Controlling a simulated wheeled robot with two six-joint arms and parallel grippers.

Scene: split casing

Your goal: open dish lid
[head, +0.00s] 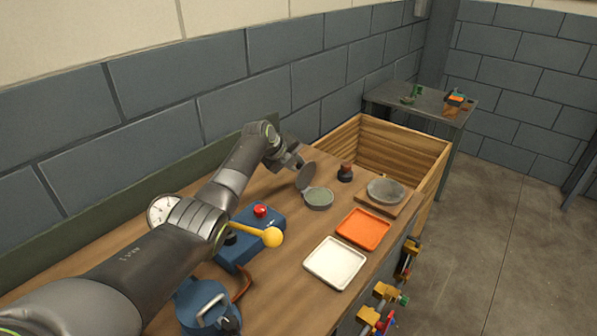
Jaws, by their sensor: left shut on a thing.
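A small round grey-green dish (318,199) sits on the wooden workbench, right of the middle of the head view. Its round grey lid (306,178) stands steeply raised at the dish's left rim, so the inside of the dish shows. My left gripper (299,165) is at the upper edge of the lid and shut on it. The fingertips are small and partly hidden by the gripper's own body. My right gripper does not show.
A dark bottle (345,173) stands close to the dish's right. A blue box with a red button (260,211) and yellow-knobbed lever (272,237) stand below my left arm.

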